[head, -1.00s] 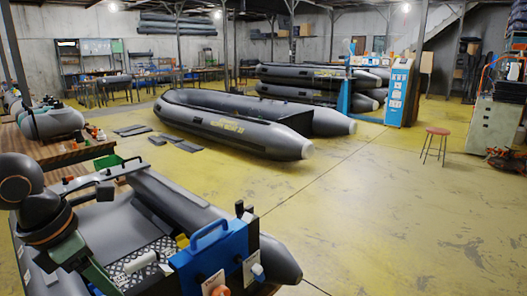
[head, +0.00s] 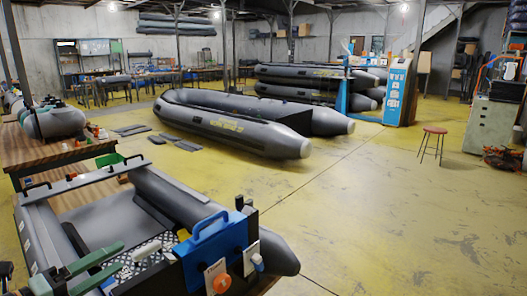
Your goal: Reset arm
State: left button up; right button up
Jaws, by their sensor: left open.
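My left gripper (head: 121,255) shows at the lower left in the head view, its two green fingers apart and pointing right. It is open, with nothing seen between the fingers. It is over the near grey inflatable boat (head: 185,200), close to a checkered metal plate (head: 137,267) and a small white handle-like piece (head: 147,248). I cannot tell whether it touches them. Most of the left arm is outside the picture. My right gripper is not in view.
A blue case-like box (head: 215,243) with a handle stands at the boat's near end, right of my left gripper. A wooden table (head: 62,160) is behind at left. More boats (head: 235,122) and a red stool (head: 435,131) stand farther off. The yellow floor (head: 370,215) at right is clear.

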pick_arm(q)
jog(key=s+a+f+n+t+y, duration=0.2)
jog(key=a+f+n+y, duration=0.55)
jog(key=n, duration=0.45)
jog(key=s+f+n+g+y, duration=0.1)
jog(key=s+f+n, duration=0.1)
jog(key=f, duration=0.1)
jog(key=s+f+n+g+y, duration=0.2)
jog(key=s+f+n, duration=0.1)
jog(key=f, duration=0.1)
jog(key=s+f+n+g+y, duration=0.1)
jog(key=s+f+n+g, duration=0.1)
jog(key=f+n, duration=0.1)
jog(key=shift+s+d+f, duration=0.2)
jog(key=shift+d+f, duration=0.2)
jog(key=shift+f, duration=0.2)
jog(key=s+d+f+n+g+h, duration=0.4)
jog(key=s+d+f+n+g, duration=0.35)
jog(key=s+d, duration=0.65)
jog(key=w+d+f+m+t+h+p, duration=0.1)
jog(key=w+d+f+m+t+p, duration=0.1)
jog(key=p, duration=0.7)
jog(key=shift+w+d+f+t, duration=0.55)
jog(key=shift+w+d+t, duration=0.45)
jog(key=shift+w+t, duration=0.35)
jog(key=shift+s+h, duration=0.1)
jog(key=shift+h, duration=0.15)
